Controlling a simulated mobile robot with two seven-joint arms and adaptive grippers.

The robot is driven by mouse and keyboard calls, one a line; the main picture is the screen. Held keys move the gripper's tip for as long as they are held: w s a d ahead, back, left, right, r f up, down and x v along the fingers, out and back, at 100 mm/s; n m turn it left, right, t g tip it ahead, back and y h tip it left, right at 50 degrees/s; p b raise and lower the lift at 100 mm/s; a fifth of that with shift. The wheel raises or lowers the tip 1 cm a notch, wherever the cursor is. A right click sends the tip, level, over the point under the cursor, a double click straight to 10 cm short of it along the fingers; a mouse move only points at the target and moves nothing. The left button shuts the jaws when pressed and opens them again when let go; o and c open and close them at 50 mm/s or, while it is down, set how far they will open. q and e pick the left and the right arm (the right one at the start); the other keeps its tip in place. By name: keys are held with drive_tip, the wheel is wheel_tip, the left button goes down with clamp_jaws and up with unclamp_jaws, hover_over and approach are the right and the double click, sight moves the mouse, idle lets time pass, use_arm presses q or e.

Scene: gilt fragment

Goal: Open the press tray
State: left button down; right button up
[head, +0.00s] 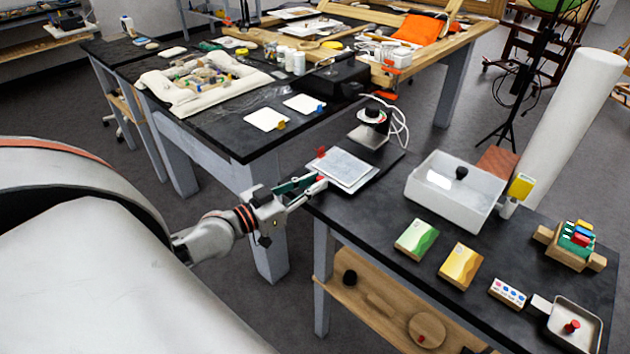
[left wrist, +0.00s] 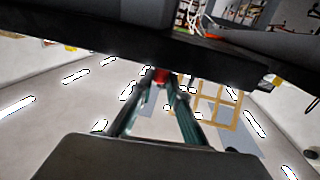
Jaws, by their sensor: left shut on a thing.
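The press tray (head: 347,170) is a flat, pale grey plate-like piece at the left corner of the near black table. A red tab (head: 321,152) stands at its far left corner. My left gripper (head: 318,182) reaches in from the left to the tray's near left edge, with its green-padded fingers shut on a small red handle. This red handle (left wrist: 160,76) also shows in the left wrist view, between the fingertips. The fingers partly hide the handle, and I cannot tell whether the tray has slid out. My right gripper is out of view.
A black and silver device (head: 371,125) with a cable stands just behind the tray. A white open bin (head: 430,200) stands to its right. Green (head: 416,238) and yellow (head: 460,266) boxes lie nearer the front. A second work table (head: 225,135) stands behind, across a gap.

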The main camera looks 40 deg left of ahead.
use_arm(q)
drive_tip(key=c, duration=1.9)
unclamp_jaws()
drive_tip(key=shift+s+a, duration=0.15)
drive_tip(key=shift+s, duration=0.3)
drive_tip(key=v, duration=1.1)
drive_tip(key=s+d+f+g, duration=0.1)
drive_tip(key=d+f+g, duration=0.1)
drive_tip(key=d+f, duration=0.5)
drive_tip(key=s+d+f+m+g+y, duration=0.1)
drive_tip(key=s+d+f+g, duration=0.1)
drive_tip(key=d+f, duration=0.5)
drive_tip(key=s+d+f+g, duration=0.2)
drive_tip(key=d+f, duration=0.5)
drive_tip(key=f, duration=0.5)
drive_tip(key=shift+s+d+f+m+g+y, duration=0.2)
drive_tip(key=shift+f+m+g+y, duration=0.1)
drive_tip(key=shift+f+g+y, duration=0.1)
